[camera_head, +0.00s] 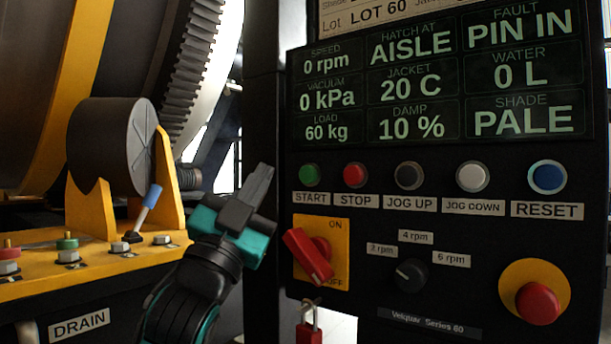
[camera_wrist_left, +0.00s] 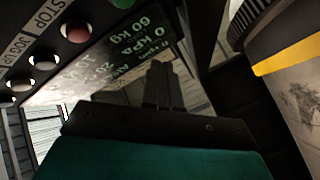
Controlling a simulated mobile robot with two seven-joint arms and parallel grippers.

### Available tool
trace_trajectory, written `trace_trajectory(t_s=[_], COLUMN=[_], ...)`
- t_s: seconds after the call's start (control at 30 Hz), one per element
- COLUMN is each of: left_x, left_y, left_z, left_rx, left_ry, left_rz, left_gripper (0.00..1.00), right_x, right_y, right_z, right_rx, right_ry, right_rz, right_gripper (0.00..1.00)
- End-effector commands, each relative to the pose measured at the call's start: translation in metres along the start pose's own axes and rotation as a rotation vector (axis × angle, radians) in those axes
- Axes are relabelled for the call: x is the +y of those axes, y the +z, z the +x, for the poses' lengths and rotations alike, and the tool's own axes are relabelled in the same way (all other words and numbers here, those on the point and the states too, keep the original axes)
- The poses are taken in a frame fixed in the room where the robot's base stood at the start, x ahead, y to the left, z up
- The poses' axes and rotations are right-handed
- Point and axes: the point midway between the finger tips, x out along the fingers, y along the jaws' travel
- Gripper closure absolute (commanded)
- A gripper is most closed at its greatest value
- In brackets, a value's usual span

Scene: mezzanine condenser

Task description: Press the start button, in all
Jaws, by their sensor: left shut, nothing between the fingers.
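The green START button (camera_head: 309,175) is at the left end of a button row on the black control panel (camera_head: 480,240). In the left wrist view the green button (camera_wrist_left: 123,3) is cut by the top edge. My left gripper (camera_head: 261,178) is shut and empty, pointing up, left of the START button in the picture and appearing apart from it. Its shut fingers (camera_wrist_left: 157,72) show dark against the panel in the left wrist view. The display (camera_head: 440,85) reads 0 rpm, hatch at AISLE, fault PIN IN. My right gripper is in neither view.
Right of START are the red STOP (camera_head: 355,175), dark JOG UP (camera_head: 408,175), white JOG DOWN (camera_head: 473,177) and blue RESET (camera_head: 547,177) buttons. Below are a red rotary switch (camera_head: 309,257), a red padlock (camera_head: 310,332) and a red mushroom button (camera_head: 537,303). A blue-tipped lever (camera_head: 150,200) stands left.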

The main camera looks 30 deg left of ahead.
Motion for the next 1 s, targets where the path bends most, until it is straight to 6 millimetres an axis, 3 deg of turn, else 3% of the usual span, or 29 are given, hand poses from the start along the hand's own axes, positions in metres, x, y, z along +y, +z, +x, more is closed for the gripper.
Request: trace_trajectory(t_s=[0.5,1.0], left_x=[0.033,0.038], left_y=[0.033,0.036], left_z=[0.046,0.051], left_rx=[0.0,0.001], left_ry=[0.0,0.001], left_rz=[-0.002,-0.001], left_gripper=[1.0,1.0], right_x=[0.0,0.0], right_y=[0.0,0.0], right_z=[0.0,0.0], right_rx=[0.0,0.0], right_ry=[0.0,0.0], right_rz=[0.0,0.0], right_gripper=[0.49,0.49])
